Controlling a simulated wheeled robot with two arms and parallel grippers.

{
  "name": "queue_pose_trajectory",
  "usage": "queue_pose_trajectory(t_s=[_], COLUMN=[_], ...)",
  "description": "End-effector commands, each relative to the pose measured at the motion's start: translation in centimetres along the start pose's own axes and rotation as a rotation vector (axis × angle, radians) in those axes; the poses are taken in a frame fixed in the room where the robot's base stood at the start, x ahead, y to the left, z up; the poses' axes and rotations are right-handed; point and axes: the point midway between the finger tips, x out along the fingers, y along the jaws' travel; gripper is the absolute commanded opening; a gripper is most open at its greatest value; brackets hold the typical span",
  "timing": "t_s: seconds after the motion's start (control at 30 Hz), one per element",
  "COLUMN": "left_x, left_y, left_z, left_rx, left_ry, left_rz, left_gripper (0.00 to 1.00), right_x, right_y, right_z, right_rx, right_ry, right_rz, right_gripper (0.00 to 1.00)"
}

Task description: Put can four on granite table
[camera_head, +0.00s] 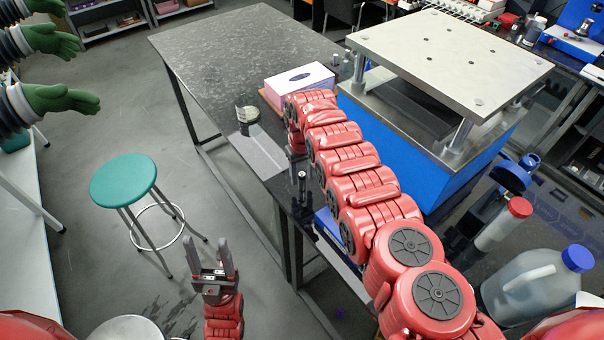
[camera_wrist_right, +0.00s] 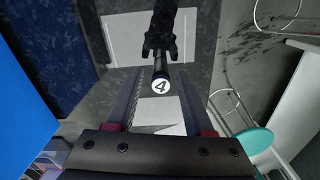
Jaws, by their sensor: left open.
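Can four (camera_wrist_right: 161,87) shows in the right wrist view as a dark cylinder with a white end marked "4". A black clawed holder (camera_wrist_right: 160,38) is at its far end. My right gripper (camera_wrist_right: 160,76) is open, with one finger on each side of the can and visible gaps. In the head view my right gripper (camera_head: 298,165) hangs at the granite table's front edge and largely hides the can. The granite table (camera_head: 215,62) is dark and speckled. My left gripper (camera_head: 212,258) is open and empty above the floor, left of the table.
A tissue box (camera_head: 300,80) and a blue-sided metal platform (camera_head: 450,55) stand behind my right arm. A teal stool (camera_head: 123,180) is left. The table's far left is clear.

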Motion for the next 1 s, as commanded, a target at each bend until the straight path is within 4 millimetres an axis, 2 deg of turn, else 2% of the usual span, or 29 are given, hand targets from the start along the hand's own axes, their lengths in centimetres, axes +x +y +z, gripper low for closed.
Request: queue_pose_trajectory(t_s=[0.27, 0.37, 0.47, 0.67, 0.87, 1.0], left_x=[0.1, 0.7, 0.5, 0.6, -1.4, -2.2], left_y=[0.0, 0.0, 0.0, 0.0, 0.1, 0.1], left_z=[0.0, -0.1, -0.1, -0.1, 0.2, 0.4], left_rx=[0.0, 0.0, 0.0, 0.0, 0.0, 0.0], left_ry=[0.0, 0.0, 0.0, 0.0, 0.0, 0.0], left_rz=[0.0, 0.0, 0.0, 0.0, 0.0, 0.0], left_gripper=[0.57, 0.57, 0.57, 0.57, 0.57, 0.57], right_x=[-0.1, -0.8, -1.2, -3.9, -7.1, -9.9], right_y=[0.0, 0.0, 0.0, 0.1, 0.1, 0.1], right_z=[0.0, 0.0, -0.1, 0.0, -0.1, -0.1], right_rx=[0.0, 0.0, 0.0, 0.001, 0.001, 0.001], right_ry=[0.0, 0.0, 0.001, -0.001, 0.004, 0.005], right_rz=[0.0, 0.0, -0.001, 0.001, 0.002, 0.001], right_gripper=[0.54, 0.54, 0.54, 0.54, 0.54, 0.54])
